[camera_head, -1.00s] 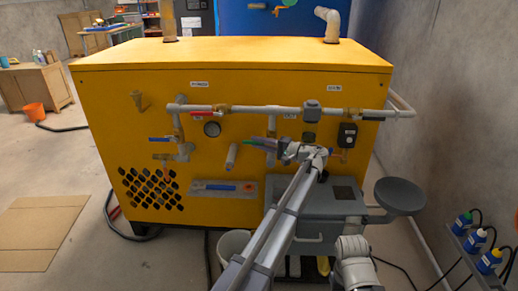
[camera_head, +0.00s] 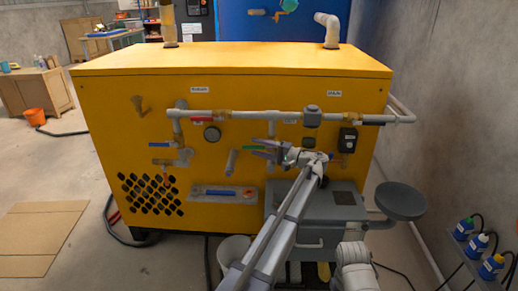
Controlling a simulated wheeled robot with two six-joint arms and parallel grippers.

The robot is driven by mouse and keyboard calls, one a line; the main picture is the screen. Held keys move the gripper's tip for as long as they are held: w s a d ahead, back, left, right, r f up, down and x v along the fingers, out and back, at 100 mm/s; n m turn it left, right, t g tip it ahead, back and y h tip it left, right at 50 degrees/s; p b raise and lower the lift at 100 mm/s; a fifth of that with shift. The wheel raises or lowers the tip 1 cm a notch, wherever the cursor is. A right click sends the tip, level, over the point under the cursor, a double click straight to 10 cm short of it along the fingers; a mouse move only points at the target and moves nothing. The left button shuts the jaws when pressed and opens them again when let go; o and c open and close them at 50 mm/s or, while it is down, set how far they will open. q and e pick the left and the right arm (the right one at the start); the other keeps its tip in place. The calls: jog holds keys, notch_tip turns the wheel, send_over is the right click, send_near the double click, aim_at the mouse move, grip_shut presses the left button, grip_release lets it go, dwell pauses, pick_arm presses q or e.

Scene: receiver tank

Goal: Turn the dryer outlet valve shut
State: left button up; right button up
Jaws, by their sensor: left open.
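Several lever valves sit on pipes across the yellow cabinet's front. One has a red handle (camera_head: 203,120), one a blue handle (camera_head: 160,144), one a green handle (camera_head: 251,148), and a dark handle (camera_head: 371,123) is at the right. The small labels are too blurred to read, so I cannot tell which is the dryer outlet valve. My left gripper (camera_head: 263,149) is open and points left, close to the green handle. Its fingers overlap the handle's right part; I cannot tell whether they touch. No object shows in the jaws. My right gripper is not in view.
The yellow cabinet (camera_head: 110,160) fills the middle. A grey horizontal pipe (camera_head: 270,114) runs above my left gripper. Bottles (camera_head: 480,242) are at far right.

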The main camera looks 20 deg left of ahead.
pick_arm(q)
jog(key=d, duration=0.7)
jog(key=shift+s+d, duration=0.3)
jog(key=shift+d, duration=0.1)
jog(key=s+f+h, duration=1.2)
jog(key=s+f, duration=0.7)
jog(key=s, duration=0.2)
jog(key=s+d+f+m+g+h, duration=0.1)
jog(key=s+d+f+h, duration=0.15)
jog(key=s+d, duration=0.55)
jog(key=s+d+f+m+h, duration=0.1)
jog(key=s+d+m+h, duration=0.15)
jog(key=s+d, duration=0.55)
notch_tip(320, 180, up, 34)
jog(key=w+d+p, duration=0.1)
jog(key=d+p, duration=0.1)
jog(key=p, duration=3.1)
jog(key=shift+w+f+n, duration=0.2)
jog(key=shift+w+n, duration=0.1)
jog(key=shift+n, duration=0.05)
